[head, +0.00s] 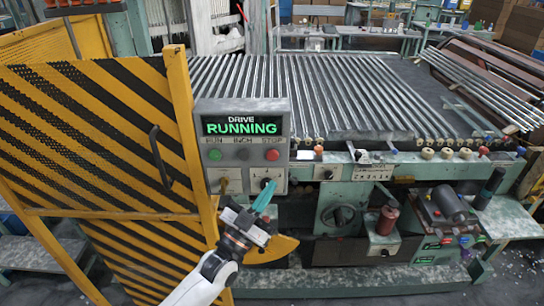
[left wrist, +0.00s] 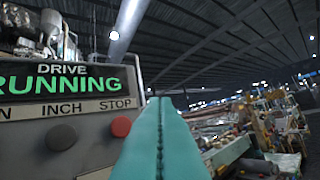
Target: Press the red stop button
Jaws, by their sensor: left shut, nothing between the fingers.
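The red stop button (head: 272,155) sits at the right end of the button row on the grey control panel (head: 242,105), under the label STOP. It also shows in the left wrist view (left wrist: 121,127), just left of my fingers. My left gripper (head: 266,192), with teal fingers, is shut and empty. In the head view its fingertips are below the red button. In the left wrist view, the shut fingers (left wrist: 158,125) point forward, right of the button and apart from it in the picture. My right gripper is not in view.
A green button (head: 203,152) and a grey button (head: 242,153) share the panel. A yellow and black striped guard (head: 100,125) stands left of the panel.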

